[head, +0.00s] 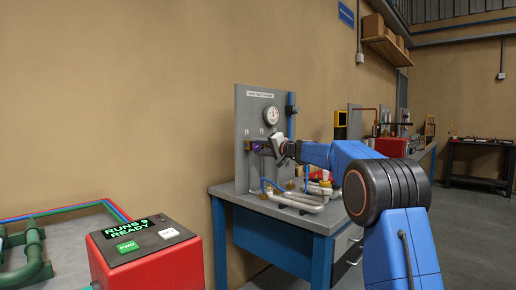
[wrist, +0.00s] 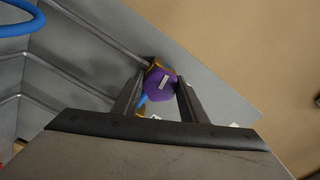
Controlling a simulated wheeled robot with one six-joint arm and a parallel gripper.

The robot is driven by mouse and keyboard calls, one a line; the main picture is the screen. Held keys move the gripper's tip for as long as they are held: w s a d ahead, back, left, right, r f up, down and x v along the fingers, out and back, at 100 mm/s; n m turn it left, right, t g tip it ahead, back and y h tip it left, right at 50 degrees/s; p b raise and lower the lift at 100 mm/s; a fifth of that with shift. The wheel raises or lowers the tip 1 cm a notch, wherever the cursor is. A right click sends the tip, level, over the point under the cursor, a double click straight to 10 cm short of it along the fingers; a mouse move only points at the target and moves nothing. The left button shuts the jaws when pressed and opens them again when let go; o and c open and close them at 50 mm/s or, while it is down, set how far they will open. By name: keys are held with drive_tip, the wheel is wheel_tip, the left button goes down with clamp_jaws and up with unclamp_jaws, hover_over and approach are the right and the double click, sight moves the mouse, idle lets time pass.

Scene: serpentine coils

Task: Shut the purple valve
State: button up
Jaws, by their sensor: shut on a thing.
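The purple valve (wrist: 160,84) shows between my gripper's fingers in the wrist view, with a small white mark on its face and a brass-coloured part behind it. My gripper (wrist: 162,98) is shut on it. In the head view the purple valve (head: 259,146) is a small patch on the grey panel (head: 245,105), partly hidden by my gripper (head: 272,146). A blue piece sticks out below the valve in the wrist view. I cannot tell how far the valve is turned.
A round gauge (head: 271,115) sits on the panel above the valve. The blue-framed bench (head: 262,228) below carries bent metal pipes (head: 293,201) and a blue hose. A red console (head: 147,262) stands at the front left. Another bench (head: 480,158) stands far right.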

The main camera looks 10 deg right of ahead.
drive_tip(key=m, duration=0.4)
drive_tip(key=shift+m, duration=0.3)
drive_tip(key=m, duration=1)
drive_tip(key=shift+m, duration=0.4)
drive_tip(key=m, duration=0.4)
drive_tip(key=shift+m, duration=0.3)
drive_tip(key=o, duration=1.1)
drive_tip(key=shift+d, duration=0.1)
drive_tip(key=shift+c, duration=0.2)
